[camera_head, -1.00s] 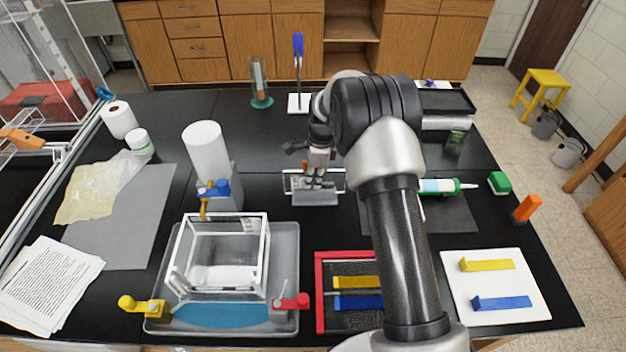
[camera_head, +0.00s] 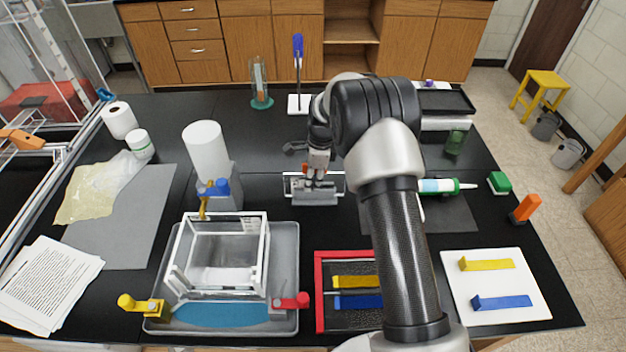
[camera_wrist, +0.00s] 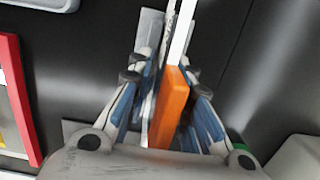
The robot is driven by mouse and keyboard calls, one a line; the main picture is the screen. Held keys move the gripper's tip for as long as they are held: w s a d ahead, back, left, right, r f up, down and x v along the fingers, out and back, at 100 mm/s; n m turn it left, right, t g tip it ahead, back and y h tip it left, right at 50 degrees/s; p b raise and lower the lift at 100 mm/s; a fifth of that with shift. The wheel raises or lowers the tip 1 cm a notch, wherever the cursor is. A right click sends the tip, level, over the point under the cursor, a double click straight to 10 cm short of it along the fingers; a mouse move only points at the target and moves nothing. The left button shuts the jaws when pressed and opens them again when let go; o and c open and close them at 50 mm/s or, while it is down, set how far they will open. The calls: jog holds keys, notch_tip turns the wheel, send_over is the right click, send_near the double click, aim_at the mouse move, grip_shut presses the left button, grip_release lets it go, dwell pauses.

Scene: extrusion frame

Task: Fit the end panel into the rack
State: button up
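The rack (camera_head: 178,255) is an open white-edged frame with clear walls, standing in a grey tray (camera_head: 291,240) at front left in the head view. The end panel (camera_head: 343,183) is a clear plate with a pale frame, upright near the table's middle; its pale edge shows in the wrist view (camera_wrist: 182,30). My gripper (camera_head: 318,184) is down over the panel's upper part. In the wrist view my gripper (camera_wrist: 168,62) has its fingers on either side of an orange block (camera_wrist: 171,105) at the panel, seemingly with small gaps. My arm hides part of the table.
A blue-and-yellow clamp (camera_head: 214,188) stands behind the rack; yellow (camera_head: 140,305) and red (camera_head: 291,301) clamps stand at its front. A white cylinder (camera_head: 207,150) stands behind. A red frame (camera_head: 319,290) lies right of the tray. A white board (camera_head: 495,285) holds coloured brackets.

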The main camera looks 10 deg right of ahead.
jog(key=shift+s+f, duration=0.3)
jog(key=shift+f, duration=0.2)
jog(key=r, duration=0.4)
jog(key=d+r+p, duration=0.1)
jog(key=r, duration=0.3)
jog(key=r+p, duration=0.1)
jog(key=r, duration=0.3)
jog(key=shift+w+d+r, duration=0.15)
jog(key=shift+r, duration=0.1)
jog(key=shift+r+p, duration=0.35)
jog(key=shift+r, duration=0.35)
jog(key=s+a+r+n+t, duration=0.1)
jog(key=s+r+n+t, duration=0.1)
jog(key=s+r+n, duration=1.05)
jog(key=s+r+n+t, duration=0.1)
jog(key=s+n, duration=0.3)
jog(key=s, duration=0.8)
jog(key=s+r+n+t+h, duration=0.1)
jog(key=s+r+n, duration=0.2)
jog(key=s, duration=1)
jog(key=shift+r+n, duration=0.2)
jog(key=shift+n, duration=0.15)
jog(key=shift+s+a, duration=0.1)
jog(key=shift+s, duration=0.1)
